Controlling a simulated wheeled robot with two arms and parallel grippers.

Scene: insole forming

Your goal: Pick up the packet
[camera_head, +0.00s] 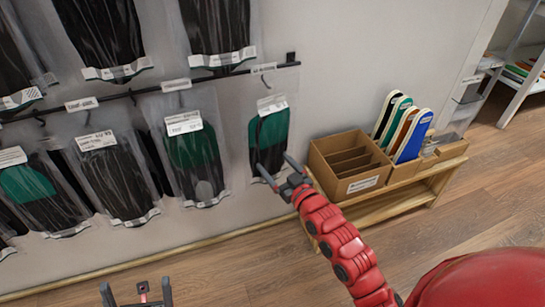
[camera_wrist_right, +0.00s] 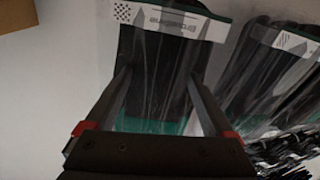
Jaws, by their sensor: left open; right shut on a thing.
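The packet (camera_head: 268,135) is a clear bag with a white top label and a dark and green insole inside. It is upright in front of the wall at the right end of the rail, and I cannot tell whether it still hangs on its hook. My right gripper (camera_head: 275,165) is shut on its lower part, a finger at each side. In the right wrist view the packet (camera_wrist_right: 160,75) lies between the fingers of the right gripper (camera_wrist_right: 158,80). My left gripper (camera_head: 137,292) is open and empty, low at the bottom left, away from the packets.
Several similar packets hang to the left, the nearest being a green and black one (camera_head: 193,150). A rail (camera_head: 145,90) runs along the wall. At right, a low wooden shelf (camera_head: 400,188) bears a cardboard box (camera_head: 350,186) and coloured insoles (camera_head: 412,138). The wooden floor (camera_head: 240,265) is clear.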

